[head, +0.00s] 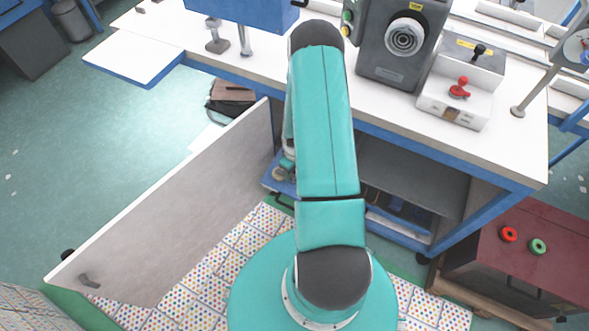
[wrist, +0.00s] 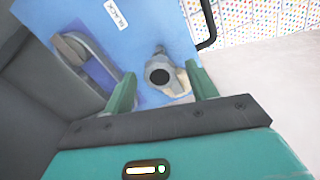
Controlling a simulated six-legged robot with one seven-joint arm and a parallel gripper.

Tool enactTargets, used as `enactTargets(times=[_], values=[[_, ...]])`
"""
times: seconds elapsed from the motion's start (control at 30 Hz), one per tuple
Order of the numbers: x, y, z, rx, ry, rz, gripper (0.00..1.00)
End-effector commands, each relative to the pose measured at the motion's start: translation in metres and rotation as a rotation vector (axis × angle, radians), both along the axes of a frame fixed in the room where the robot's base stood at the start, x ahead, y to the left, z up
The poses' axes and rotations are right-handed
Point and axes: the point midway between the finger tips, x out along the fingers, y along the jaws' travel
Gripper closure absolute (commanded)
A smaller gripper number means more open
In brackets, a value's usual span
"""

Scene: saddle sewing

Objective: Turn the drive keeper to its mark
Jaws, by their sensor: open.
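In the wrist view a grey metal piece with a dark round end (wrist: 160,72), which looks like the drive keeper, stands on a blue panel (wrist: 150,22). A pale curved part shows behind it. My gripper (wrist: 162,88) is open, with one teal finger to each side of this piece; I cannot tell whether either touches it. No mark for the keeper can be made out. A dark grey looped part (wrist: 85,58) lies left of the left finger.
An open cabinet door (head: 175,205) stands left of my arm. The white worktable (head: 390,112) with a grey machine head (head: 395,45) is above the work area. A dark red box (head: 520,250) stands at right. Dark grey wall fills the wrist view's left side.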

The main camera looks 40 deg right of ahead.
Motion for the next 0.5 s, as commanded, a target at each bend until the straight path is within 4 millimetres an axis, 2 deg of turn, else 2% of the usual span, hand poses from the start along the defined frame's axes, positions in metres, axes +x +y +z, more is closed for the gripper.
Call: enactTargets(times=[0.13,0.4,0.5], values=[[-0.0001,-0.0001,0.0002,0.0,0.0,0.0,0.45],[-0.0002,0.0001,0.0004,0.0,0.0,0.0,0.98],[-0.0003,0.0001,0.0004,0.0,0.001,0.0,1.0]])
